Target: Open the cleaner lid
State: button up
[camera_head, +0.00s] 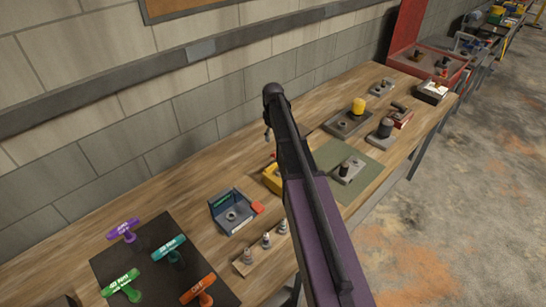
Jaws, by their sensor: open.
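No part is clearly marked as the cleaner lid. A blue-grey box (233,213) with a round fitting in its face and a red tab (257,208) at its right stands on the bench. A yellow box (272,179) stands behind it to the right, partly hidden by my arm. I cannot tell which of the two is the cleaner, or whether a lid is open or shut. My purple and dark arm rises from the lower right across the middle of the view. My gripper is not visible; the arm link appears to hide it.
The wooden bench (170,197) runs along a block wall. A black mat (150,262) with several coloured T-handles lies at front left. A wooden holder (250,263) carries three spark plugs. A green mat (372,176) and several fixtures are right of my arm.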

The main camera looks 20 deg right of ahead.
jog(key=shift+a+f+b, duration=0.1)
jog(key=shift+f+b, duration=4.35)
jog(key=shift+f, duration=0.25)
grip_shut()
